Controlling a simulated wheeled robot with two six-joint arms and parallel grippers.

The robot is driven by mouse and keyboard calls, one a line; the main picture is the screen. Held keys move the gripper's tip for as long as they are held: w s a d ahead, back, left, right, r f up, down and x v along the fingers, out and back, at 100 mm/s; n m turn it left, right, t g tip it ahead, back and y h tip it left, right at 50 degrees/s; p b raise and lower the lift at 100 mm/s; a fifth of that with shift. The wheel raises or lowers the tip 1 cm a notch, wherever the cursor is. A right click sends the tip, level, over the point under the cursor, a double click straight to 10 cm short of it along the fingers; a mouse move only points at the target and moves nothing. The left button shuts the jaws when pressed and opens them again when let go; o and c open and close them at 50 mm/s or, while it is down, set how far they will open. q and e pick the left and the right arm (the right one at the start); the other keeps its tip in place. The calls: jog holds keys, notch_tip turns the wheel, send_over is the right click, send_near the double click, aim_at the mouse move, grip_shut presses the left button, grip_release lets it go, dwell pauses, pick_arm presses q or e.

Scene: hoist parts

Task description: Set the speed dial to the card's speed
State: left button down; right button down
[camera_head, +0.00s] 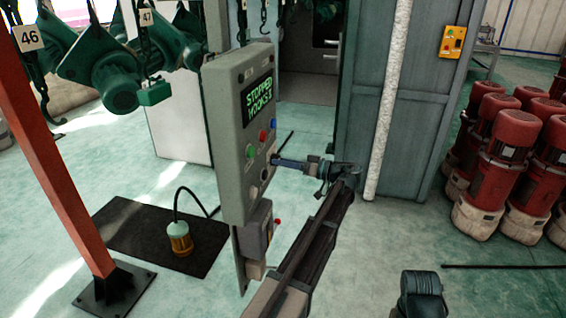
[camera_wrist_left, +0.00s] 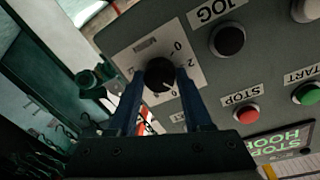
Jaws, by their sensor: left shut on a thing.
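The speed dial (camera_wrist_left: 158,73) is a round black knob with a pale pointer mark on a white scale plate (camera_wrist_left: 190,48) in the left wrist view. The plate looks rotated there; I can make out a 0 and a 2, and the other marks are partly covered. My left gripper (camera_wrist_left: 161,78) is shut on the knob, one blue finger on each side. In the head view my left gripper (camera_head: 280,162) reaches the right side of the grey control panel (camera_head: 229,165), and its tip hides the dial. I cannot make out a speed card.
The JOG button (camera_wrist_left: 227,39), red STOP button (camera_wrist_left: 246,113) and green START button (camera_wrist_left: 307,93) sit near the dial. Green hoists (camera_head: 105,75) hang behind.

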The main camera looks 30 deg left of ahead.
pick_arm(q)
jog(key=m+p, duration=0.1)
jog(key=m, duration=0.4)
jog(key=shift+r+m, duration=0.1)
jog(key=shift+m, duration=0.3)
jog(key=shift+h, duration=0.3)
jog(key=shift+c, duration=1.6)
grip_release()
jog(key=shift+d, duration=0.1)
jog(key=w+d+p, duration=0.1)
jog(key=w+d, duration=0.1)
jog(key=d, duration=1.1)
jog(key=shift+d+r, duration=0.25)
jog(key=shift+r, duration=0.15)
